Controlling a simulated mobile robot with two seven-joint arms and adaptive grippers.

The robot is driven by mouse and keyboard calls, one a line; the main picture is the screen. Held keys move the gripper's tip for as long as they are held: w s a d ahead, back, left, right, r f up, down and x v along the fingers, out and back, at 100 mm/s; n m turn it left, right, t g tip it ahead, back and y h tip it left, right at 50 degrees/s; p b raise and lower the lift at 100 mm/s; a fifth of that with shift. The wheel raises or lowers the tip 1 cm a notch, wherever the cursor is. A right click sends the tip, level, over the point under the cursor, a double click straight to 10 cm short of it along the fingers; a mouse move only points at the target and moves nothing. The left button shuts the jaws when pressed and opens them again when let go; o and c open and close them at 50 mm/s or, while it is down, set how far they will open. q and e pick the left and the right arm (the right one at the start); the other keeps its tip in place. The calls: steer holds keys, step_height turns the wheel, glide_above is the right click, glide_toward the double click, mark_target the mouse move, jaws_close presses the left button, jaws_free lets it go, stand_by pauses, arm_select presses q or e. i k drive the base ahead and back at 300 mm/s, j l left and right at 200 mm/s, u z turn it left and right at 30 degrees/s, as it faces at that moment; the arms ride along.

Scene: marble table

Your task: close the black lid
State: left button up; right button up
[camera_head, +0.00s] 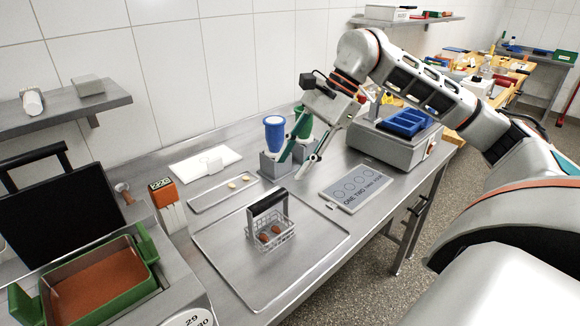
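The black lid (62,208) stands raised and tilted back at the left edge, with a black bar handle at its top. In front of it is a green-rimmed box (127,301) with a reddish-brown surface inside, uncovered. My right gripper (292,167) reaches over the middle of the table beside the bottle holder, far to the right of the lid. Its fingers look spread, and I see nothing held between them. My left gripper is not in view.
A grey holder (272,167) carries a blue-topped and a green bottle. A wire basket (286,232) with a black handle stands on a metal tray (222,252). A scale-like machine (382,147) with a blue bin is at right. An orange-topped box (163,193) stands near the lid.

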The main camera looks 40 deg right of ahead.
mark_target(56, 219)
steer(key=k, duration=1)
